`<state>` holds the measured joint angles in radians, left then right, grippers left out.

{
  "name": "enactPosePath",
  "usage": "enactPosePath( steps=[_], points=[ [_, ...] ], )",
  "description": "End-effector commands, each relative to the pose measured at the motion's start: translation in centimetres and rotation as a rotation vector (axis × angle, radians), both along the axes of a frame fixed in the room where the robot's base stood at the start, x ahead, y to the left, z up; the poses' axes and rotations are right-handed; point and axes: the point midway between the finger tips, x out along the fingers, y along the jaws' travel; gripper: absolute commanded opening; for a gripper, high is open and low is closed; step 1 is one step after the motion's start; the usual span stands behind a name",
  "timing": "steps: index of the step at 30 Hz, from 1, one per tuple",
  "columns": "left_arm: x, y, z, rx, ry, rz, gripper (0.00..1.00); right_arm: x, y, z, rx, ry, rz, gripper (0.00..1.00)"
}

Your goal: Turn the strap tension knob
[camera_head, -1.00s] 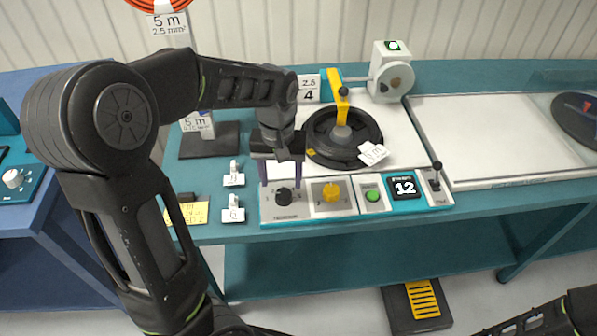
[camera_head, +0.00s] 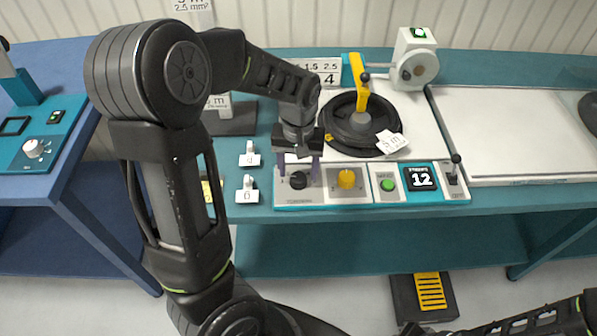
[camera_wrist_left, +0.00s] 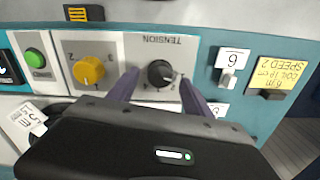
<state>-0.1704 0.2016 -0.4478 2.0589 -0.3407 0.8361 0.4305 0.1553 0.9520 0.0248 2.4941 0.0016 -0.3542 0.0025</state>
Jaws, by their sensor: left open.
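The black tension knob (camera_head: 298,180) sits on a light panel labelled TENSION at the left end of the control strip. It also shows in the left wrist view (camera_wrist_left: 160,73). My left gripper (camera_head: 299,172) points down over this knob, jaws apart. In the left wrist view its purple fingers (camera_wrist_left: 158,82) stand on either side of the knob, with gaps visible. I cannot tell how deep the fingertips reach. My right gripper is out of view; only a dark part of my right arm shows at the bottom right.
The yellow knob (camera_head: 347,179) is close beside the tension knob, followed by a green button (camera_head: 388,184), a display reading 12 (camera_head: 420,177) and a small lever (camera_head: 453,173). A black reel (camera_head: 352,128) lies behind. Small numbered tags (camera_head: 247,190) stand left.

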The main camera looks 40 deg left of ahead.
Motion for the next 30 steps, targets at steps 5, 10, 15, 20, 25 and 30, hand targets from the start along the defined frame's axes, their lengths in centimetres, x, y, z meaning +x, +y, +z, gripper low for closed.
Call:
enactPosePath(
  steps=[5, 10, 15, 20, 25, 30],
  points=[
    [0.0, 0.0, -1.7, 0.0, 0.001, 0.002, 0.58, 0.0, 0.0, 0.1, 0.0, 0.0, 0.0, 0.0],
    [0.0, 0.0, -1.9, -0.001, 0.0, 0.002, 0.58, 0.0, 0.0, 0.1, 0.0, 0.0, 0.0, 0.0],
    [0.0, 0.0, -1.8, -0.001, 0.0, 0.002, 0.54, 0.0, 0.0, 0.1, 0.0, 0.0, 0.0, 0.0],
    [0.0, 0.0, -1.8, -0.001, 0.0, 0.001, 0.41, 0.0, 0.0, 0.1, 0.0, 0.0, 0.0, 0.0],
    [0.0, 0.0, -1.8, -0.001, 0.0, 0.001, 0.27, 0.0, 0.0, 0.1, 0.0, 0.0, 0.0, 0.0],
    [0.0, 0.0, -1.8, -0.001, 0.0, 0.001, 0.13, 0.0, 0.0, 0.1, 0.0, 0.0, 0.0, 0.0]
  ],
)
